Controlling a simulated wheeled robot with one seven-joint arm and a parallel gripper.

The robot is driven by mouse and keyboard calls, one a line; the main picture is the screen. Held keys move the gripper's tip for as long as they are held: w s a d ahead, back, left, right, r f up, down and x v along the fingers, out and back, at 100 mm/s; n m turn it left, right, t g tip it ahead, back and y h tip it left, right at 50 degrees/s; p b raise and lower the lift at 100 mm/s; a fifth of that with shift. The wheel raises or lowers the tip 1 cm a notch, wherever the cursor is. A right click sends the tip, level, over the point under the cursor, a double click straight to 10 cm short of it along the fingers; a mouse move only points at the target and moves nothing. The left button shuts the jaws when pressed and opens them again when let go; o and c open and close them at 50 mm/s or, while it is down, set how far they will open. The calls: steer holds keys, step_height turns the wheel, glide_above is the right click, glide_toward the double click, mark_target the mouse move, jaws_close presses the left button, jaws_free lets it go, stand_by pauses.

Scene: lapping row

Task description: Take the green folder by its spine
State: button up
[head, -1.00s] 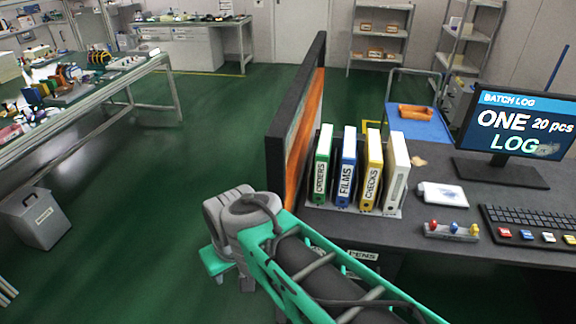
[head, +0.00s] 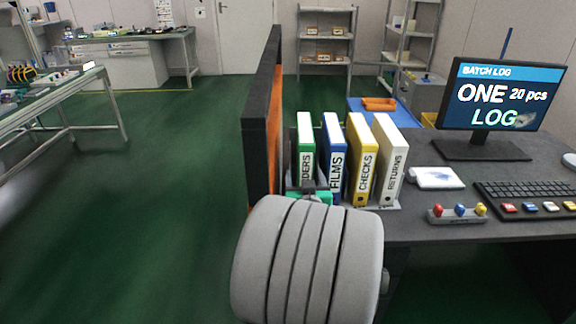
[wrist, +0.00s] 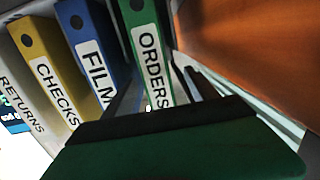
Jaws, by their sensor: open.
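The green folder (head: 306,150), labelled ORDERS, stands upright at the left end of a row of folders. Its lower part is hidden behind my arm in the head view. In the wrist view the green folder (wrist: 140,18) shows its spine towards me, with its white label facing the camera. My gripper (wrist: 163,75) is open in the wrist view, its two dark fingers on either side of the green spine. I cannot tell whether they touch it. In the head view my arm hides most of the gripper.
The blue FILMS folder (head: 334,150) stands close beside the green one, then the yellow CHECKS (head: 361,150) and white RETURNS (head: 391,155) folders. An orange-faced partition (wrist: 250,45) stands close on the green folder's other side. A monitor (head: 505,95) and keyboard stand further right.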

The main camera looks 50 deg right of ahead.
steer(key=shift+w+d+r+m+h, duration=0.15)
steer(key=shift+d+r+h, duration=0.1)
steer(key=shift+d+h, duration=0.15)
steer(key=shift+d+r+m+h, duration=0.2)
steer(key=shift+d+h, duration=0.1)
steer(key=shift+d, duration=0.2)
steer(key=x, duration=0.7)
steer(key=shift+w+a+r+p, duration=0.2)
steer(key=shift+w+r+p, duration=0.1)
steer(key=shift+p, duration=0.1)
steer(key=shift+s, duration=0.1)
jaws_close()
steer(key=shift+r, duration=0.15)
